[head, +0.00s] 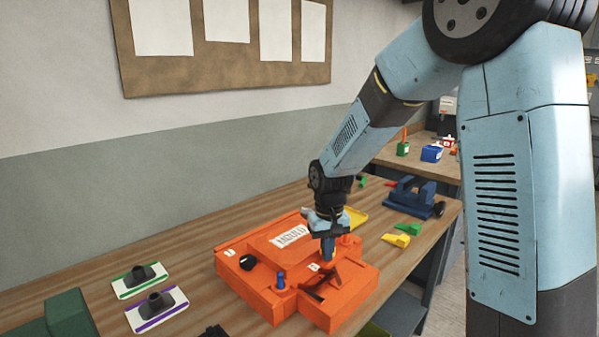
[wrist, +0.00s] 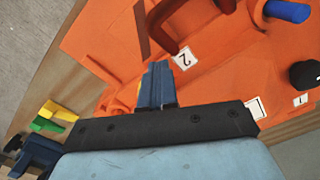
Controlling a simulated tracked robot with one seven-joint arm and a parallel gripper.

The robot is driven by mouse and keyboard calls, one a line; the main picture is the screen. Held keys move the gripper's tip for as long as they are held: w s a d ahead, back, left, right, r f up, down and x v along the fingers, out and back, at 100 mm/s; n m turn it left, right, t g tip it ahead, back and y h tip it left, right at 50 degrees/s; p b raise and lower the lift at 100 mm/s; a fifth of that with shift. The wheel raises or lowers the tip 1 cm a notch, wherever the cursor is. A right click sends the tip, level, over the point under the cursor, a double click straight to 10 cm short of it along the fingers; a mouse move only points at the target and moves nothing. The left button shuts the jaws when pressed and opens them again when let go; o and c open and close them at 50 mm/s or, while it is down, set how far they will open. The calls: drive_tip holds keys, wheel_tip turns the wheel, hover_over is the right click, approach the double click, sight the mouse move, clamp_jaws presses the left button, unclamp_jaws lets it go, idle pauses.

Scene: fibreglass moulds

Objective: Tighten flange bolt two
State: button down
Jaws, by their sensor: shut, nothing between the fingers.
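The orange mould (head: 350,287) lies on the wooden bench and fills much of the wrist view (wrist: 120,45). A label with a 2 (wrist: 185,58) is on it, just right of my fingertips in the wrist view. My gripper (head: 327,257) is over the mould's right part, pointing down, shut and empty; its blue fingers (wrist: 155,72) are together. I cannot make out a bolt at the fingertips. A blue upright peg (head: 281,281) stands on the mould to the left, also at the wrist view's top right (wrist: 287,11). A black knob (head: 247,262) is farther left, near label 1 (wrist: 300,100).
A dark red bar (wrist: 168,28) rises from the mould near my fingers. Purple (head: 157,308) and green-striped plates (head: 140,281) with black blocks lie left. A blue vice (head: 413,198) and green (head: 408,229) and yellow pieces (head: 394,240) lie right. Bare bench lies between plates and mould.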

drive_tip(key=shift+r, duration=0.15)
drive_tip(key=shift+s, duration=0.2)
drive_tip(key=shift+s+r, duration=0.1)
drive_tip(key=shift+r, duration=2.85)
